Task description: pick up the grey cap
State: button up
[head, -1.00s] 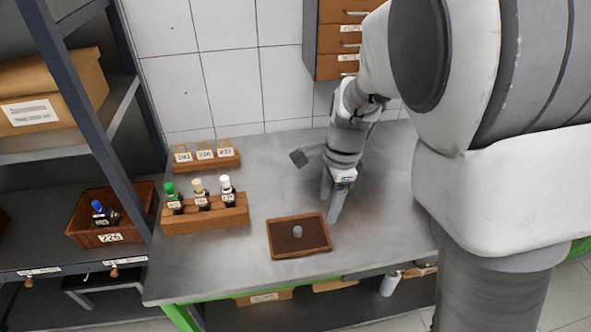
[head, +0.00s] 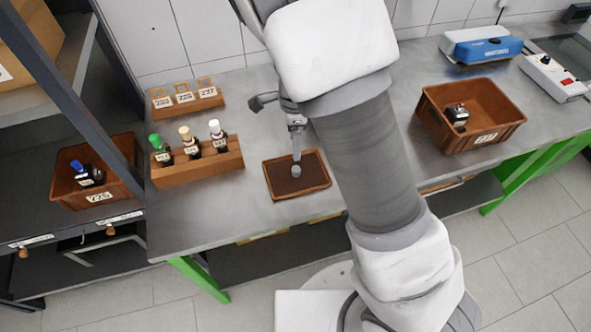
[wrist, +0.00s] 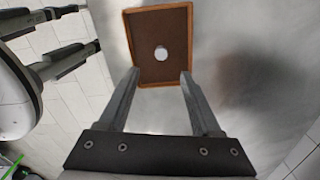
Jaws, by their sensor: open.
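The grey cap (head: 296,171) stands in the middle of a shallow brown tray (head: 318,187) on the steel bench. In the wrist view the cap (wrist: 161,53) shows as a small pale disc on the tray's dark floor, beyond the fingertips. My gripper (head: 297,150) is over the tray in the head view, close to the cap in the picture. In the wrist view my gripper (wrist: 160,73) is open, its fingers apart and nothing between them. The exact gap between fingertips and cap is hard to tell.
A wooden rack (head: 198,170) holds several dark bottles with coloured caps left of the tray. A holder with tags (head: 188,100) stands behind it. A brown bin (head: 478,148) with a dark bottle stands right, beyond my arm. Bare bench lies around the tray.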

aim_at(296, 169)
notch_tip(296, 169, down, 11)
jog(key=shift+w+d+r, duration=0.1)
jog(key=shift+w, duration=0.05)
dwell(0.4)
grip_shut()
